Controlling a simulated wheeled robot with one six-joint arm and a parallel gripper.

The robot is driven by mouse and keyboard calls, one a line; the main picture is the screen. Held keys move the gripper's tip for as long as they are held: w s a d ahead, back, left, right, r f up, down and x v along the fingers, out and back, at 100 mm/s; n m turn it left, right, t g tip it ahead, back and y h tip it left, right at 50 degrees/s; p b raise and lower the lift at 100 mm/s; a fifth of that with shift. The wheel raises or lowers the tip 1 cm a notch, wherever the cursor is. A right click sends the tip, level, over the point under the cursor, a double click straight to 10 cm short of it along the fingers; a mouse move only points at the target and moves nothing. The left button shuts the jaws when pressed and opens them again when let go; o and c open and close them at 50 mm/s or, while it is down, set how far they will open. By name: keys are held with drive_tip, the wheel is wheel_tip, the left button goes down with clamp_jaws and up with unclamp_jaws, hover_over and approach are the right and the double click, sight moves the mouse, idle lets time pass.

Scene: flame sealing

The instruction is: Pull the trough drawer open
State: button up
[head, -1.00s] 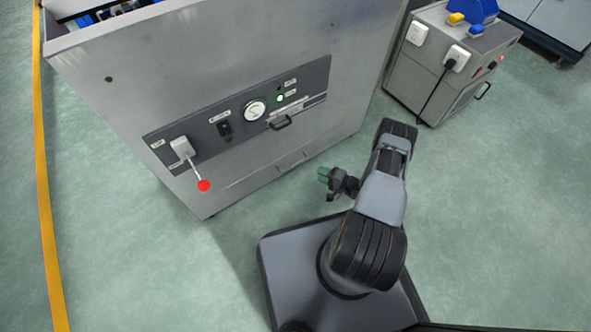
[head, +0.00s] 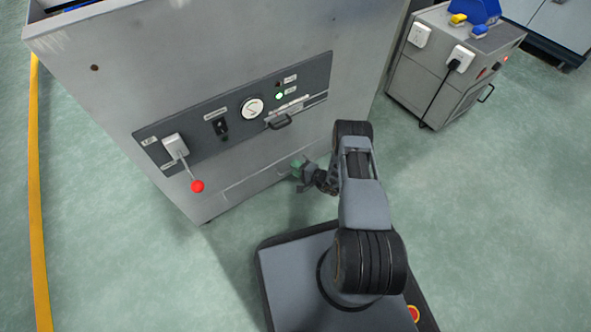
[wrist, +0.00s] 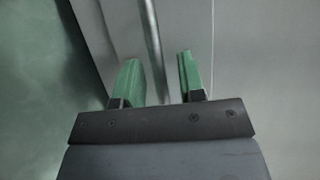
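The trough drawer (head: 248,188) appears to be the low front section of the grey machine, under a thin seam; my arm partly hides it in the head view. In the wrist view a shiny bar (wrist: 152,38), seemingly its handle, runs away from me between the finger lines. My gripper (head: 297,169) is at the machine's lower front, with green fingers. In the wrist view the gripper (wrist: 158,62) is open, one finger either side of the bar's line. I see no contact, and the depth to the bar is unclear.
A grey cabinet (head: 440,75) with a plugged-in cable stands at right. Green floor is clear around my base.

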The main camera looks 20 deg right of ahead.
drive_tip(key=shift+w+a, duration=0.1)
drive_tip(key=shift+w, duration=0.05)
drive_tip(key=shift+c, duration=0.4)
clamp_jaws()
